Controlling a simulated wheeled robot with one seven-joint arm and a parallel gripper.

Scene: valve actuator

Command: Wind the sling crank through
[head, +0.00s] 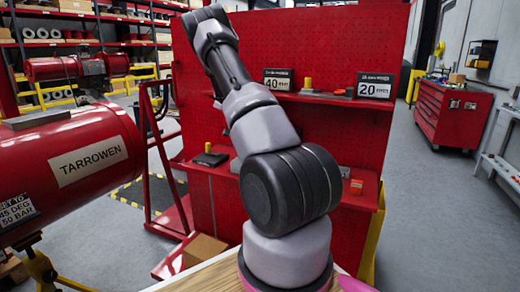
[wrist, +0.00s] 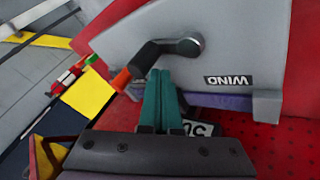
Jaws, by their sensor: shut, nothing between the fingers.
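In the wrist view a grey housing carries a crank (wrist: 184,46) with a dark grip and an orange end (wrist: 122,78). The crank's pivot is at the right, and its grip slants down to the left. A WIND label (wrist: 228,81) reads upside down on the housing. My gripper (wrist: 160,74) has teal fingers, closed together and empty. Their tips appear just right of the grip, below the crank arm; I cannot tell whether they touch it. A purple band (wrist: 215,101) shows under the housing, perhaps the sling. In the head view I cannot make out the crank or my gripper.
A red pegboard stand (head: 335,135) with shelves and number signs is in front. A large red TARROWEN cylinder (head: 90,160) lies at the left. A red tool cabinet (head: 450,115) stands at the right, with open floor before it. A yellow patch (wrist: 88,93) shows in the wrist view.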

